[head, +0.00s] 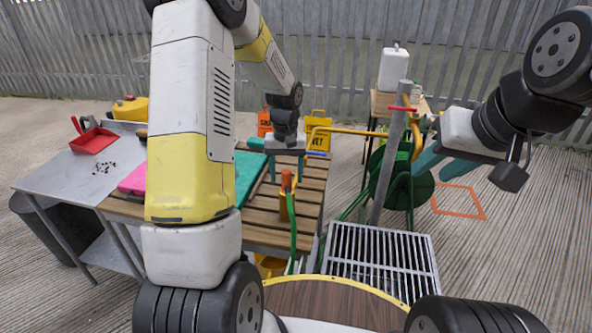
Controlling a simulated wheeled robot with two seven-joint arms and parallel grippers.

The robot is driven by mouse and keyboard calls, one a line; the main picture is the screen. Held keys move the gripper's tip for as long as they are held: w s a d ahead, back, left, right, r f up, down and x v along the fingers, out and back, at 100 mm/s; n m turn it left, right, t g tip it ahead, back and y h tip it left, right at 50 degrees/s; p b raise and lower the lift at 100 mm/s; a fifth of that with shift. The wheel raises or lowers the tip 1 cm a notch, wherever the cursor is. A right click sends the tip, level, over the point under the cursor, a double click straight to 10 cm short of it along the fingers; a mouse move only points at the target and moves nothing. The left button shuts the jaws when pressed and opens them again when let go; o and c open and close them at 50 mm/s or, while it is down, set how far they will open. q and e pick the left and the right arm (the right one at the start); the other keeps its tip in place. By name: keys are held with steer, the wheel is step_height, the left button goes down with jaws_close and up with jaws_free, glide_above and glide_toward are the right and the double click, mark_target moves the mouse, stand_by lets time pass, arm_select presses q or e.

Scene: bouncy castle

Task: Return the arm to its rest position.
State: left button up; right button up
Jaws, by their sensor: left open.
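My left arm rises from the bottom and bends over the slatted wooden table. My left gripper (287,166) points down with its two teal fingers apart and nothing seen between them. It is over the far part of the slatted table (312,195), behind an orange-handled tool with a green hose (287,183). My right gripper (434,160) is at the right, raised and pointing left, with teal fingers that look apart and empty. It is in front of a green hose reel (402,192), and I cannot tell the gap between them.
A grey metal table (60,178) with a red dustpan (92,139) is at the left. A grey post (388,165) with a yellow pipe stands beside the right gripper. A floor grate (380,262) lies before it. Open floor is at the right.

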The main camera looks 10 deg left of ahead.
arm_select(q)
steer(key=r, duration=0.4)
steer(key=s+r, duration=0.1)
steer(key=r, duration=0.1)
steer(key=shift+r, duration=0.2)
steer(key=s+d+r+m+t+h, duration=0.1)
steer(key=s+r+t, duration=0.2)
steer(key=s+r, duration=0.5)
steer(key=s+d+r+m+t+h, duration=0.1)
steer(key=s+r+t, duration=0.2)
steer(key=s+r, duration=0.5)
steer(key=s, duration=0.7)
steer(key=shift+r, duration=0.35)
steer(key=shift+s, duration=0.1)
arm_select(e)
steer(key=shift+w, duration=0.1)
steer(key=shift+c, duration=0.4)
